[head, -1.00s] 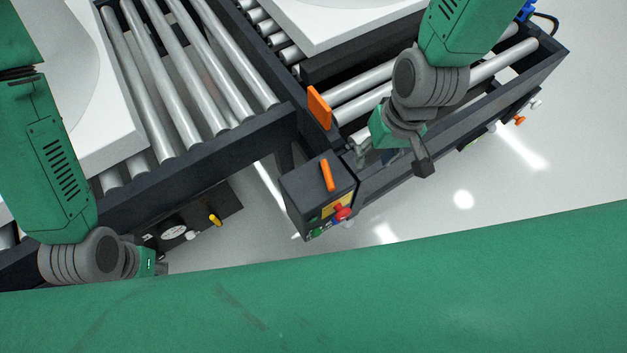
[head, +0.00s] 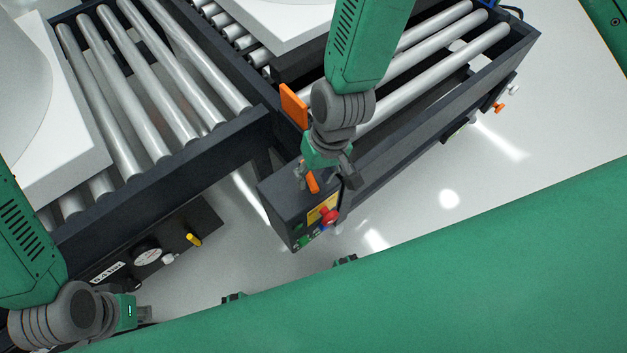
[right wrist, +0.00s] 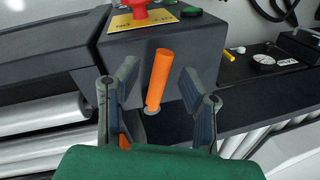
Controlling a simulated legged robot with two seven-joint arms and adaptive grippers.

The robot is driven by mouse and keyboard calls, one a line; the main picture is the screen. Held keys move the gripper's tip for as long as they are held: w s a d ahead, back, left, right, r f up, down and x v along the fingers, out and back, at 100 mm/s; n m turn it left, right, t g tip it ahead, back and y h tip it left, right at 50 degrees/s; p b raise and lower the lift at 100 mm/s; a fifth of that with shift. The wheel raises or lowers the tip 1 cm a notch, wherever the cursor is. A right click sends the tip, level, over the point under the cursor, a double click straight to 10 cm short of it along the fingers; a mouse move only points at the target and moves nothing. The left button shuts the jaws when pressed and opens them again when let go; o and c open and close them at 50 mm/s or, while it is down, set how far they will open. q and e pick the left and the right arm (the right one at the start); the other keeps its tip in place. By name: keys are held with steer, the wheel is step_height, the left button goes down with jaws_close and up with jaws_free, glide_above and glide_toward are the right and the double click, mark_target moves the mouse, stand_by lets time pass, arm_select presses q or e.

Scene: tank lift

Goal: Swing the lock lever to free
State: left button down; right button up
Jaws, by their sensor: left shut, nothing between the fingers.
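In the right wrist view, my right gripper (right wrist: 161,72) is open, with one finger on each side of the lever and gaps visible between. My left gripper (head: 143,313) is low at the left, shut and empty, away from the lever.
A red mushroom button (head: 328,216) and green buttons are on the box's front beside a yellow label. An upright orange plate (head: 293,105) stands just behind the box. A gauge (head: 147,257) and yellow knob (head: 193,239) are on the left panel. Rollers (head: 150,90) lie behind.

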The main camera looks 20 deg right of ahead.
steer(key=shift+a+f, duration=0.25)
steer(key=shift+f, duration=0.25)
steer(key=shift+d, duration=0.1)
jaws_close()
